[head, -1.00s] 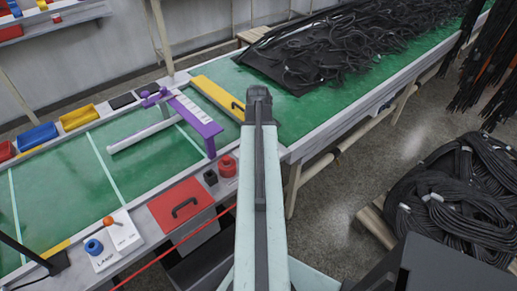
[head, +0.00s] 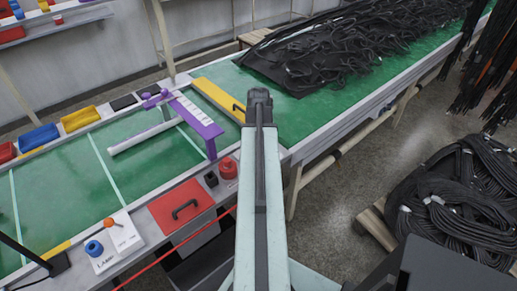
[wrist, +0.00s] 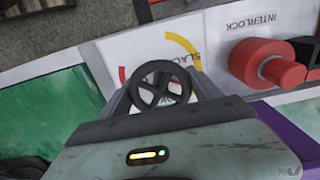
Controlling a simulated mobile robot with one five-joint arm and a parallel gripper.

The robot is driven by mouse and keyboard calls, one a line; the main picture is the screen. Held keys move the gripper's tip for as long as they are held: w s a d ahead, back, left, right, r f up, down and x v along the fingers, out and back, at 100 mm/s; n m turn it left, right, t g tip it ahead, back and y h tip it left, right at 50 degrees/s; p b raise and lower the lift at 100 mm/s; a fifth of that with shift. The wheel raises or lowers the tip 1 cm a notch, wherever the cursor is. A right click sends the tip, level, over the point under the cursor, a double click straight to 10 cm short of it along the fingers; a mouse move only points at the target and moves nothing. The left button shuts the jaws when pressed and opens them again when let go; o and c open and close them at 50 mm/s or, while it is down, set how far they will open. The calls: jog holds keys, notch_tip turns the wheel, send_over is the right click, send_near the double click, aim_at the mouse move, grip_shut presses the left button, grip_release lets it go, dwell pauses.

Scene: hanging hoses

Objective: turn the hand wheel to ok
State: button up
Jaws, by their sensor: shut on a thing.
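The dark hand wheel (wrist: 163,88) shows in the wrist view, with a round rim and crossing spokes. My gripper (wrist: 160,98) is shut on it, with a finger on either side. Behind the wheel is a white dial plate (wrist: 128,52) with a yellow arc, a red mark and the upside-down word SLACK. Letters that look like OK show partly past the wheel's rim. I cannot make out where any pointer stands. In the head view my arm hides the wheel and the gripper.
A red interlock knob (wrist: 268,65) stands close to the right of the wheel; it also shows in the head view (head: 228,168). A purple bracket (head: 203,125) and a yellow bar (head: 215,95) lie on the green bench. Black hoses (head: 350,45) are heaped farther back.

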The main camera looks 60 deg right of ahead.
jog(key=m, duration=0.5)
jog(key=shift+m, duration=0.3)
jog(key=m, duration=0.5)
jog(key=shift+w+m, duration=0.1)
jog(key=shift+m, duration=0.2)
jog(key=o, duration=1.4)
notch_tip(320, 180, up, 8)
jog(key=p, duration=0.8)
